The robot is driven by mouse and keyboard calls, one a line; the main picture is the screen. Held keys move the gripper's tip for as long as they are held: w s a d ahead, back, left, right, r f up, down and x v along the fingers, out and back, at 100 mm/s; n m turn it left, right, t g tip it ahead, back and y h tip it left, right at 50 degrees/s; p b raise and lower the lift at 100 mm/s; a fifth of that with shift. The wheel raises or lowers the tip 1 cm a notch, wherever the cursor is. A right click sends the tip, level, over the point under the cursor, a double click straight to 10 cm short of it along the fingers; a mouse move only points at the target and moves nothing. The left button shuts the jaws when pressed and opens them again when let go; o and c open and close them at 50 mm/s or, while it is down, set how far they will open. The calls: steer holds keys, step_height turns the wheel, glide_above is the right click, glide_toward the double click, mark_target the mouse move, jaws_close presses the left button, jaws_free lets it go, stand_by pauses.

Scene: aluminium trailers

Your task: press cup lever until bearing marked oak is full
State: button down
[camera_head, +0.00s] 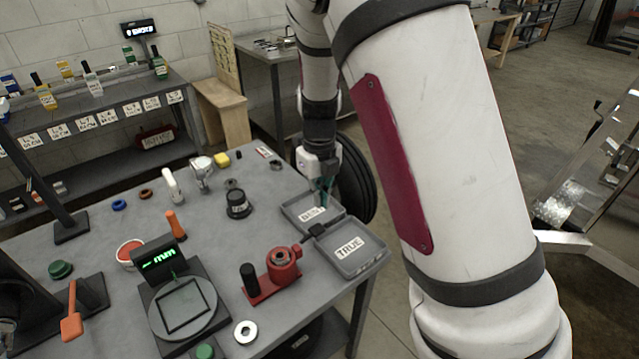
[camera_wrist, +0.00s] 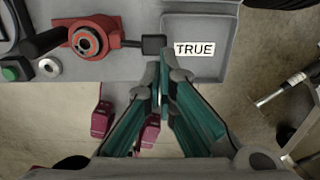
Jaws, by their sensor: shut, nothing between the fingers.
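A red cup fixture (camera_head: 283,262) with a ring-shaped bearing in its top stands near the table's front edge. It also shows in the wrist view (camera_wrist: 86,42). A dark arm, which looks like its lever, runs to a black pad (camera_wrist: 153,45) beside the trays; the pad also shows in the head view (camera_head: 318,229). I cannot read any oak mark or see how full the bearing is. My gripper (camera_head: 321,201) is shut and empty, pointing down over the trays. In the wrist view its fingertips (camera_wrist: 168,62) appear just short of the pad; contact cannot be told.
Grey trays marked TRUE (camera_head: 372,262) and BENT (camera_head: 291,208) lie at the table's right edge.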

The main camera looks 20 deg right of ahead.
mark_target(320, 227)
step_height(320, 227, down, 7)
steer(key=shift+f+p, duration=0.1)
steer(key=shift+p, duration=0.25)
